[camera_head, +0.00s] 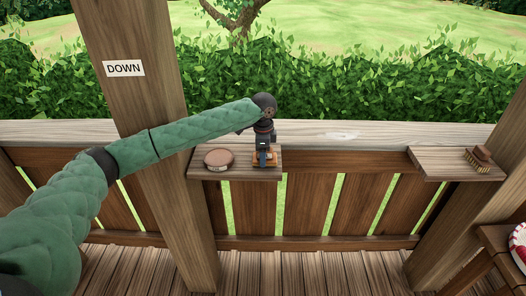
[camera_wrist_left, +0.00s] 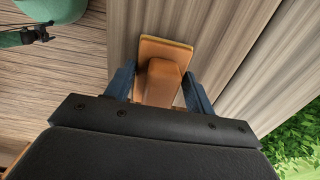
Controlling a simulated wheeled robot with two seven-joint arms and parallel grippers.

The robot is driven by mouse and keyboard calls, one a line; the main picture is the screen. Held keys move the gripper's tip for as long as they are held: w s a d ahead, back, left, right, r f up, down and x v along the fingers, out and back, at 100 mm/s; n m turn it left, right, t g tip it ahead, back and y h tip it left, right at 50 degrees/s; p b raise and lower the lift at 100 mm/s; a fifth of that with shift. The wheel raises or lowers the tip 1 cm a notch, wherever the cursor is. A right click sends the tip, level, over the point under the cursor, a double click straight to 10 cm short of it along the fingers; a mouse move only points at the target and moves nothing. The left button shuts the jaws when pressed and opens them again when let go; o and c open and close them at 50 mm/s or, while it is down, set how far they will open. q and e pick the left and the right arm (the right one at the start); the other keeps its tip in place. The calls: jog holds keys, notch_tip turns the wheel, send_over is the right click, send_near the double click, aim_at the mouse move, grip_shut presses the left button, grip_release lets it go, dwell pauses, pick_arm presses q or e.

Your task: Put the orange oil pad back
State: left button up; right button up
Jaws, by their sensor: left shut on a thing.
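The orange oil pad (camera_wrist_left: 162,80) is a small block with a raised grip on a flat base with a pale edge. My left gripper (camera_wrist_left: 160,90) is shut on its grip, a blue finger on each side. In the head view, the left gripper (camera_head: 263,158) is over the left wooden shelf (camera_head: 204,173), and the oil pad's orange base (camera_head: 272,160) shows around the fingers. The pad is at the shelf's right part; I cannot tell if it touches the wood.
A round brown tin (camera_head: 218,160) lies on the left shelf, left of the pad. A brush (camera_head: 478,160) rests on the right shelf (camera_head: 432,166). A wooden post with a DOWN sign (camera_head: 124,68) stands at left. A red and white object (camera_head: 519,245) is at far right.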

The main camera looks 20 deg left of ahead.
pick_arm(q)
jog(key=shift+f, duration=0.2)
pick_arm(e)
jog(key=shift+s, duration=0.1)
pick_arm(q)
jog(key=o, duration=0.9)
pick_arm(e)
jog(key=shift+s, duration=0.15)
pick_arm(q)
jog(key=shift+f, duration=0.1)
pick_arm(e)
jog(key=shift+f, duration=0.1)
